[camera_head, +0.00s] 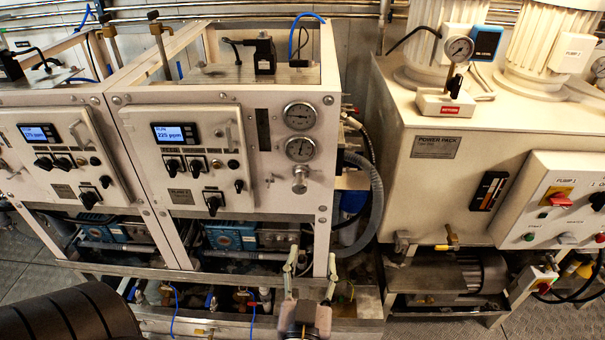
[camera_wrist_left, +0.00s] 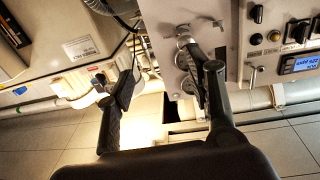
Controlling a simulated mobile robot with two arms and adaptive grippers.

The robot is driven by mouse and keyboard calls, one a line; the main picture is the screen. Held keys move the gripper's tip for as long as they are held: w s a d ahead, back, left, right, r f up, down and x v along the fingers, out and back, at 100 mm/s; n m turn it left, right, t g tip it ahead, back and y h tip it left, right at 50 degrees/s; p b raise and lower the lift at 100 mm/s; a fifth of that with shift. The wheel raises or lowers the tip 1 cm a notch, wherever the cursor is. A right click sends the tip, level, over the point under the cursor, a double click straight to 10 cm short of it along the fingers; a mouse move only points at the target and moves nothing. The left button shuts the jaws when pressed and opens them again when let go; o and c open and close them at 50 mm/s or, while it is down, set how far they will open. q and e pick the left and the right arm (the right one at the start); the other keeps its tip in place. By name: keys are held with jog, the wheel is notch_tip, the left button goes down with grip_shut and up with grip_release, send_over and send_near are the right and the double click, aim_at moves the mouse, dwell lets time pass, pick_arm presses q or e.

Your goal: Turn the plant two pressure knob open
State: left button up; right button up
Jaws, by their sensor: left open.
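The pressure knob (camera_head: 299,180) is a silver knob on the right side of the white front panel of the second plant (camera_head: 262,190), below two round gauges (camera_head: 299,116). In the left wrist view, which shows the panel upside down, the knob (camera_wrist_left: 183,34) is above the gauges. My left gripper (camera_head: 311,256) is open and empty, low in front of the panel's right edge, below the knob in the head view. Its dark fingers (camera_wrist_left: 170,78) are spread in the left wrist view, the right one covering part of a gauge. The knob is apart from both fingers. My right gripper is not in view.
A similar plant (camera_head: 50,150) stands to the left. A grey hose (camera_head: 372,200) curves along the second plant's right side. The cream power pack (camera_head: 430,190) and a pump control box (camera_head: 560,205) stand at the right. A metal frame with valves (camera_head: 240,300) runs below the plants.

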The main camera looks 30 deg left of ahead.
pick_arm(q)
notch_tip(320, 180, up, 3)
jog(key=s+a+n+g, duration=0.1)
jog(key=s+a, duration=0.1)
send_near(300, 190)
jog(key=shift+y, duration=0.4)
jog(key=x, duration=0.9)
jog(key=shift+w+f, duration=0.15)
jog(key=shift+w+a, duration=0.2)
jog(key=shift+w, duration=0.3)
jog(key=shift+c, duration=1)
jog(key=c, duration=0.4)
grip_shut()
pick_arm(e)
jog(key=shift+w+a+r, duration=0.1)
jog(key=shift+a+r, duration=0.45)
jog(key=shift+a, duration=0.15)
